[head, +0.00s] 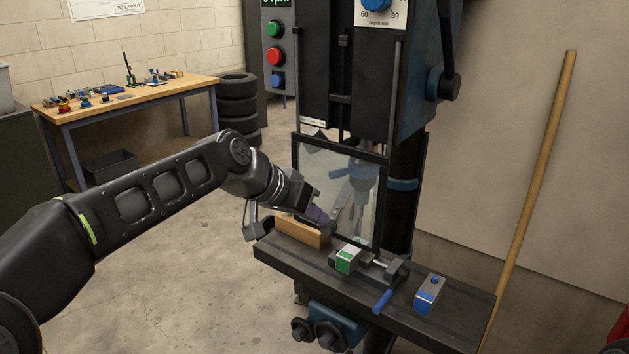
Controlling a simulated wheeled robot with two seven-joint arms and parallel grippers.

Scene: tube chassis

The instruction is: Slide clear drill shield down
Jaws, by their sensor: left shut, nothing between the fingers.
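The clear drill shield (322,163) is a see-through panel in a black frame on the front of the drill press. It hangs upright below the dark press head, and its lower edge is low, close above the press table (440,318). The drill chuck shows blurred through the panel. My left gripper (318,214) is shut and empty at the lower left part of the shield. I cannot tell whether it touches the frame. My right gripper is not in view.
A wooden block (302,232), a vise with a green-and-white block (347,259) and a blue-and-white block (430,292) are on the press table. A workbench (130,97) and stacked tires (238,107) stand behind left. A wooden pole (540,165) leans at right.

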